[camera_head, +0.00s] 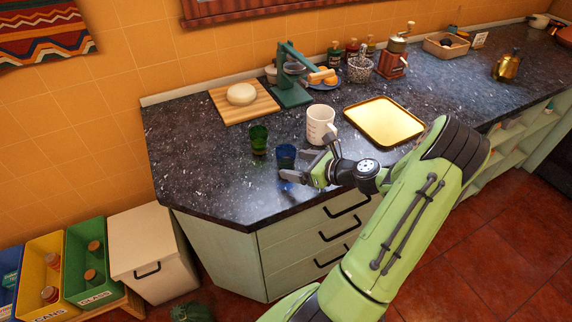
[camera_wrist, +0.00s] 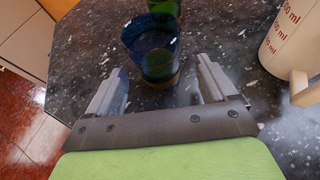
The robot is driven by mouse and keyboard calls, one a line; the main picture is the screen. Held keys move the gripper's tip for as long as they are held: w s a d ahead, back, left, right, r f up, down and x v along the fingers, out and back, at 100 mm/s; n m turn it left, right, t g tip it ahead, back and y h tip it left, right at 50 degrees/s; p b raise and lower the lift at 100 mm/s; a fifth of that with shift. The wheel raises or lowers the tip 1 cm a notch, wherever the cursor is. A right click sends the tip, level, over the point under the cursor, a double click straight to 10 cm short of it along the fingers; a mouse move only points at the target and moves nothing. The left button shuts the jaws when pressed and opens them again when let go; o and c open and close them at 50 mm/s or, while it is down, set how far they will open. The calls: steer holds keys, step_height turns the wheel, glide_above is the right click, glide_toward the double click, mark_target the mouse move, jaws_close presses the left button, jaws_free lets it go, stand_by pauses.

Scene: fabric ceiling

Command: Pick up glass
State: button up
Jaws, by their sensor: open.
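A blue glass (camera_head: 286,156) stands upright near the front of the dark speckled counter (camera_head: 200,165). A green glass (camera_head: 259,139) stands just behind it, a little to the left. In the wrist view the blue glass (camera_wrist: 152,55) is just ahead of my gripper, roughly in line with the gap between the fingers, and the green glass (camera_wrist: 165,10) is partly cut off at the top edge. My gripper (camera_head: 288,175) is open and empty, low over the counter; its fingers (camera_wrist: 160,85) show on either side of the gap. I cannot tell whether a finger touches the blue glass.
A white measuring mug (camera_head: 319,123) stands close to the right of the glasses, its handle towards my gripper. A yellow tray (camera_head: 385,121) lies further right. The counter's left part is clear.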

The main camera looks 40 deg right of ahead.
mark_target(293, 164)
steer(key=x, duration=0.4)
steer(key=shift+w+a+b, duration=0.1)
steer(key=shift+w+b, duration=0.15)
steer(key=shift+b, duration=0.1)
steer(key=shift+s+r, duration=0.1)
steer(key=shift+c, duration=0.8)
steer(key=c, duration=1)
steer(key=shift+o, duration=0.2)
step_height(293, 164, up, 10)
steer(key=p, duration=0.3)
